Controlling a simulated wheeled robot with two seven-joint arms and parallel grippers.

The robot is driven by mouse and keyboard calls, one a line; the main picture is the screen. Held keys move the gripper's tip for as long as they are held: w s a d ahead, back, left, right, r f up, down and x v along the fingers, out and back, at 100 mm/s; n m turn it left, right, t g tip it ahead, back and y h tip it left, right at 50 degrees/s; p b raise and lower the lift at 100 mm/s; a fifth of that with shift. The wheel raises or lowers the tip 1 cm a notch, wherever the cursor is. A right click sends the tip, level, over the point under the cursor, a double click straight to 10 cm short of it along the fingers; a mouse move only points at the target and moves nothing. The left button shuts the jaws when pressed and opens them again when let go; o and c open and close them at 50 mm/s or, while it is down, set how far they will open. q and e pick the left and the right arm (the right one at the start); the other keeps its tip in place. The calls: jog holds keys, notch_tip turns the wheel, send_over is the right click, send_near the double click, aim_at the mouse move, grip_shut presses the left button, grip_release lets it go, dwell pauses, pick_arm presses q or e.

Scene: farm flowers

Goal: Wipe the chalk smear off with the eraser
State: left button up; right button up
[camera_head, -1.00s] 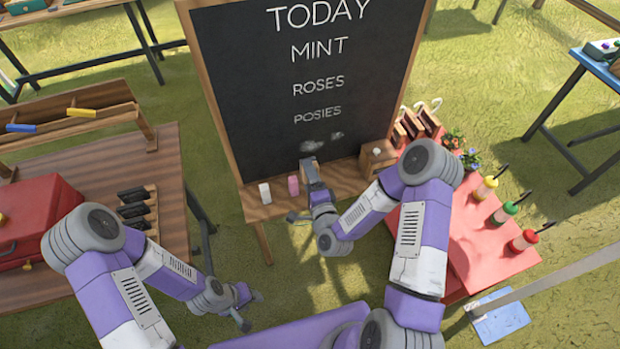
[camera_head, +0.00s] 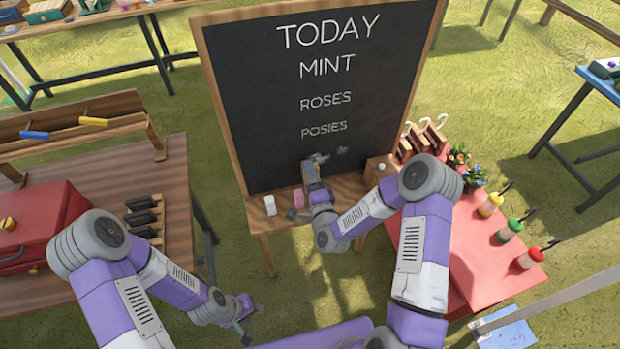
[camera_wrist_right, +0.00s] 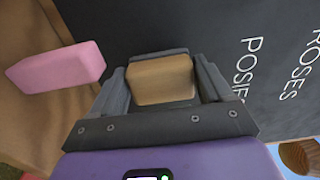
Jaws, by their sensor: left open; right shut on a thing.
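The chalkboard (camera_head: 270,140) stands upright with white lettering. A pale chalk smear (camera_head: 342,150) shows below "POSIES", just right of my right gripper. My right gripper (camera_head: 314,172) is at the lower part of the board, shut on the tan, block-shaped eraser, which shows clearly between its fingers in the right wrist view (camera_wrist_right: 163,80). The eraser is against or very close to the board; exact contact cannot be told. The gripper and eraser hide the board behind them. My left gripper (camera_head: 246,318) is open and empty, low over the grass, away from the board.
A red table (camera_head: 475,245) with bottles and plants is right; a wooden table with a red case (camera_head: 40,225) is left.

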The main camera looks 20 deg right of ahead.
jog(key=shift+w+b, duration=0.4)
jog(key=shift+w, duration=0.6)
